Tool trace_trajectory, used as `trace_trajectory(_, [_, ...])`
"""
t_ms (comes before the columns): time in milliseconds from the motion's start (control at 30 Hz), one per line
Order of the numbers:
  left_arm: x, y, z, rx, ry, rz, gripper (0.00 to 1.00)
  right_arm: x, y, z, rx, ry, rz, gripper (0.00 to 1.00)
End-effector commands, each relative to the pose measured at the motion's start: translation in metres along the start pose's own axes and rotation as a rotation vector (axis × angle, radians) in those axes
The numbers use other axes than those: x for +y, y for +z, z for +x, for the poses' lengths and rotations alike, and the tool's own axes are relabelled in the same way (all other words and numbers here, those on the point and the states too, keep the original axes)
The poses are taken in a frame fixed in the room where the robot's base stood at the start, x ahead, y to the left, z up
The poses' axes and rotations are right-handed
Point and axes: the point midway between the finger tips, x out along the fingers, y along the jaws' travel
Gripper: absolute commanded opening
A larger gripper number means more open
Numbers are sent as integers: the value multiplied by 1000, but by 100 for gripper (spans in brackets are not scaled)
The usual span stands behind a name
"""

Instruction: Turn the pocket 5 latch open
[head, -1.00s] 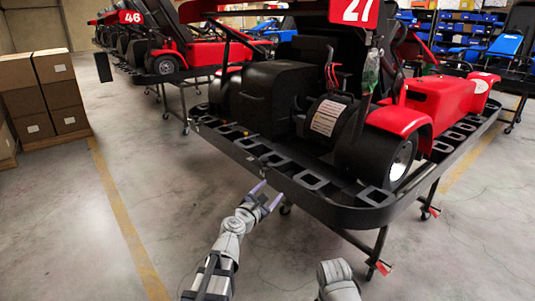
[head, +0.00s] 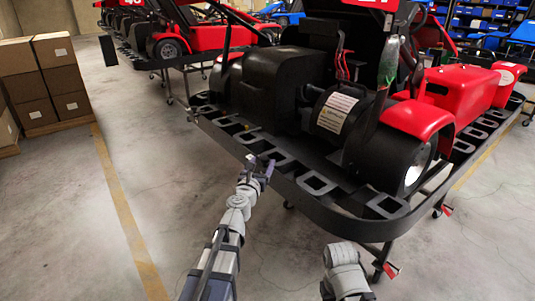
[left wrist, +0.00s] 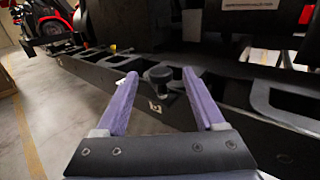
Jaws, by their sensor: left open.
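The latch, a small black knob (left wrist: 159,76), stands on the face of the black bumper rail (left wrist: 112,72) in the left wrist view. My left gripper (left wrist: 160,88) is open, and its two purple fingers reach toward the rail with the knob showing between them; contact cannot be told. In the head view my left gripper (head: 261,170) is at the rear bumper (head: 330,207) of the red and black kart, hiding the knob there. A small light label (left wrist: 154,106) sits just below the knob. My right arm shows at the bottom of the head view, its gripper not visible.
The bumper has several rectangular pockets along its top. A kart wheel (head: 392,160) and a black engine cover (head: 268,90) rise behind it. Stacked cardboard boxes (head: 42,85) stand at left. Open concrete floor lies left of my arm.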

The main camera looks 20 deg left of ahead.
Motion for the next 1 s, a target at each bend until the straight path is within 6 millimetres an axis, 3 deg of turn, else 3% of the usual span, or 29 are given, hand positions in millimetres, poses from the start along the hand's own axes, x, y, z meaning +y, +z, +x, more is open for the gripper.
trace_trajectory(400, [0,0,62,0,0,1,71,0,0,0,0,0,0,50])
trace_trajectory(733, [0,0,68,0,0,1,71,0,0,0,0,0,0,50])
trace_trajectory(1000, [0,0,68,0,-1,2,43,0,0,0,0,0,0,50])
